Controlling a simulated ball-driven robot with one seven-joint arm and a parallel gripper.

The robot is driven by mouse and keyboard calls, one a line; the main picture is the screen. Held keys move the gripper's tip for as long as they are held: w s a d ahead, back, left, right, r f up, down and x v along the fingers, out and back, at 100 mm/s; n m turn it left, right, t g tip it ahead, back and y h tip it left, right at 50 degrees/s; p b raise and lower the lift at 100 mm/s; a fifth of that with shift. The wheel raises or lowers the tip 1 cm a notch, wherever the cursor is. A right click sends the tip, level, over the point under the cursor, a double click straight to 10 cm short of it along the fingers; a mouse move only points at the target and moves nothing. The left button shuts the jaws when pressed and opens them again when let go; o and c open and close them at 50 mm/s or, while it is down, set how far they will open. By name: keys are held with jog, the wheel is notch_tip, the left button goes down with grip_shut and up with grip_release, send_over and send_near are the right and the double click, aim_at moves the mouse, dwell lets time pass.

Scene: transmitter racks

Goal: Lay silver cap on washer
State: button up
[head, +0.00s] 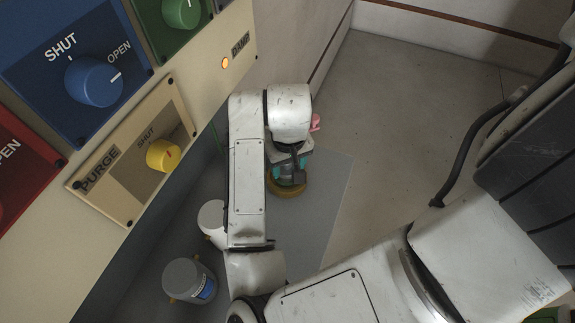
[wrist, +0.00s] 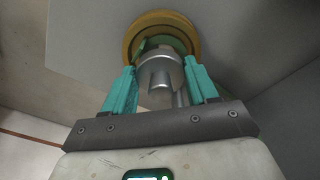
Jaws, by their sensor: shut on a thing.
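My gripper (wrist: 160,68), with teal fingers, is shut on the silver cap (wrist: 158,72), a shiny metal cylinder with a narrower stub. In the wrist view the cap is in front of the washer (wrist: 131,42), a thick golden-yellow ring, and overlaps its lower part. I cannot tell whether the cap touches the washer. In the head view my gripper (head: 290,168) points down over the washer (head: 288,190), which lies on the grey surface. My wrist hides most of the cap there.
A lidded grey jar with a blue label (head: 190,280) stands at the lower left. A pale round container (head: 211,218) is partly hidden behind my arm. The panel with knobs (head: 95,80) borders the left. A small pink thing (head: 315,122) shows beyond my wrist. The grey surface (head: 330,190) is clear right of the washer.

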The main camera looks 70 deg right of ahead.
aim_at(288, 171)
jog(key=shift+a+f, duration=0.1)
jog(key=shift+f, duration=0.6)
jog(key=shift+w+f, duration=0.1)
jog(key=shift+f, duration=0.1)
jog(key=shift+f+b, duration=0.35)
jog(key=shift+b, duration=0.25)
jog(key=o, duration=1)
jog(key=shift+o, duration=1.2)
jog(key=shift+r+p, duration=0.65)
notch_tip(288, 171, up, 12)
jog(key=p, duration=0.2)
jog(key=shift+s+a, duration=0.25)
jog(key=shift+s, duration=0.1)
